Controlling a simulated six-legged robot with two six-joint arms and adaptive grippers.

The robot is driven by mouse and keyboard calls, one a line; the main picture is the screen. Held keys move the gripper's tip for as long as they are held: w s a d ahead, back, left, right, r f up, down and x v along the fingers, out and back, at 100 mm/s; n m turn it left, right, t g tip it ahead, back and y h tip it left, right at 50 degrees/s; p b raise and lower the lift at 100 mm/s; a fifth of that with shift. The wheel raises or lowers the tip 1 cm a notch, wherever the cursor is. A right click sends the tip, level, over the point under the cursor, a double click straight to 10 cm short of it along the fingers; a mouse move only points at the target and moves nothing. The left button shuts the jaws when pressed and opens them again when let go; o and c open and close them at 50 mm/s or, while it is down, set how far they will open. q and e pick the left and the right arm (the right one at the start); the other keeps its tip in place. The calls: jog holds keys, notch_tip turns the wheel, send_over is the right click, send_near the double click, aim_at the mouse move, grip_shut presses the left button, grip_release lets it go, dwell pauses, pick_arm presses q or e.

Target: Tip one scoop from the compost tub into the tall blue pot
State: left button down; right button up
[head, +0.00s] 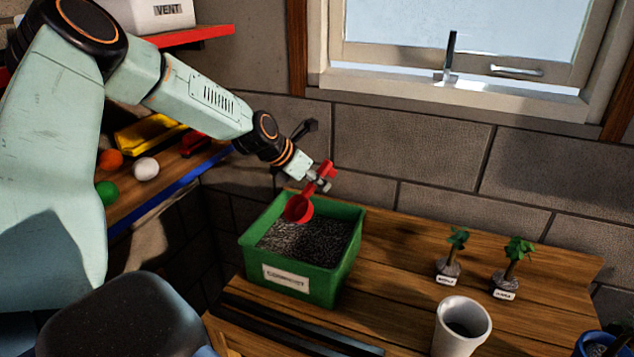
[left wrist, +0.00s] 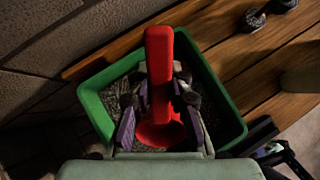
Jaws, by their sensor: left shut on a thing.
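The green compost tub (head: 345,262) stands on the wooden bench, full of dark grey, crumbly compost (head: 305,241). My left gripper (head: 317,181) is shut on the handle of a red scoop (head: 298,209). The scoop's bowl hangs over the back part of the tub; I cannot tell whether it touches the compost or holds any. In the left wrist view the red scoop (left wrist: 159,75) lies between the fingers, with the tub rim (left wrist: 222,92) around it. A blue pot (head: 583,347) is cut off at the bottom right corner, with grey matter inside. My right gripper is out of view.
A white pot (head: 449,335) stands on the bench between the tub and the blue pot. Two labelled seedlings (head: 448,268) (head: 505,281) stand behind it. Dark strips (head: 300,327) lie in front of the tub. A block wall and window (head: 460,60) rise behind the bench.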

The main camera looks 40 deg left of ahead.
pick_arm(q)
notch_tip(320, 180, down, 9)
jog(key=b, duration=0.7)
jog(key=shift+s+f+b, duration=0.1)
jog(key=shift+f+b, duration=0.1)
jog(key=shift+b, duration=0.1)
jog(key=shift+f, duration=0.3)
dwell(0.5)
